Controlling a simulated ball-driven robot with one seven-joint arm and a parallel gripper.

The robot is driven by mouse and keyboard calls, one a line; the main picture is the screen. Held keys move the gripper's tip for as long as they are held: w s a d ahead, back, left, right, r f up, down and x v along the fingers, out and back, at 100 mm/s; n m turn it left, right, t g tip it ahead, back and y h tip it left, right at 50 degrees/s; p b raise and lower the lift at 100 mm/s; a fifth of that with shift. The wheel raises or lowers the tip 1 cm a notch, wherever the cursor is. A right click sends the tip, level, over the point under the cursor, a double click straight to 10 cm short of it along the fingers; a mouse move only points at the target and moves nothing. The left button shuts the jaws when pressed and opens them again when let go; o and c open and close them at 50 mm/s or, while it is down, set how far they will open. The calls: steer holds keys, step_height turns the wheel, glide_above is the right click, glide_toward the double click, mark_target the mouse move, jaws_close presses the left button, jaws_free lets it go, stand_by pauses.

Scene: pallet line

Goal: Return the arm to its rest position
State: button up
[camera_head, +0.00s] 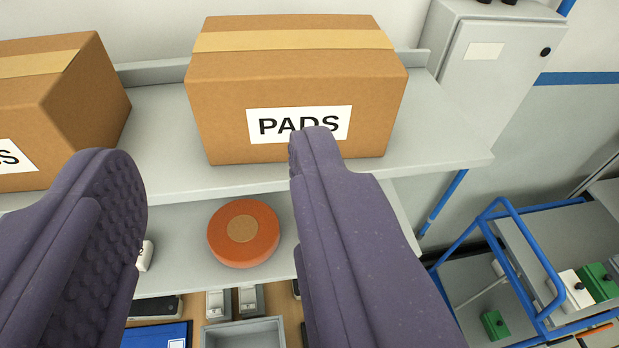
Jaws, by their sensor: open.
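My gripper (215,155) shows as two purple padded fingers reaching up from the lower part of the view. The fingers are wide apart, with nothing between them. The right fingertip overlaps the lower part of the label on a cardboard box marked PADS (295,88); I cannot tell whether it touches the box. The left finger stands in front of the shelves at the left. The rest of my arm is out of view.
The PADS box and a second box (85,105) stand on a grey upper shelf (165,130). An orange disc (262,246) lies on the lower shelf. A grey cabinet (492,75) is at upper right, a blue-framed cart (545,270) at lower right. A grey bin (243,335) shows below.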

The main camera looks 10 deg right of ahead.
step_height(320, 180, down, 20)
steer(key=b, duration=2)
